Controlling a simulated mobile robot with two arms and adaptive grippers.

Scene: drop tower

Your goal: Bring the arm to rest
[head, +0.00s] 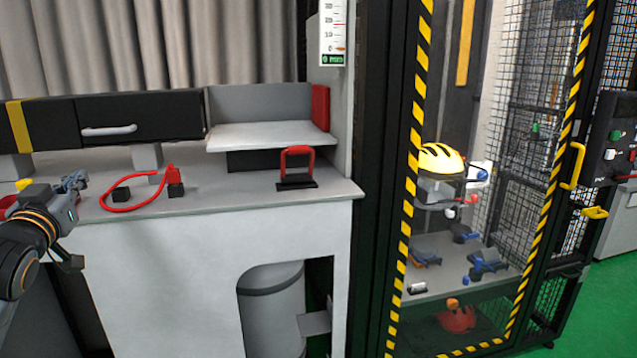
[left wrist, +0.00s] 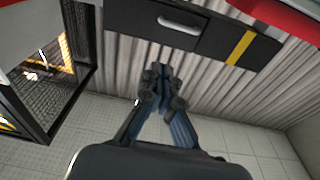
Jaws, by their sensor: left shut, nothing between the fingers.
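My left arm comes in at the left edge of the head view, and its gripper (head: 74,183) is in front of the left end of the grey workbench (head: 215,205). The left wrist view shows the fingers of this gripper (left wrist: 160,74) together, with nothing held between them. In that view the fingers point toward the grey curtain (left wrist: 215,85), below a black drawer (left wrist: 150,22). I cannot tell how far they are from either. My right gripper is in neither view.
On the bench are a red looped cable (head: 131,208) and a red-handled black block (head: 297,183). A drawer unit (head: 110,118) stands behind. At right, the striped drop tower (head: 409,190) holds a yellow helmet (head: 440,158). Green floor (head: 610,300) is clear at far right.

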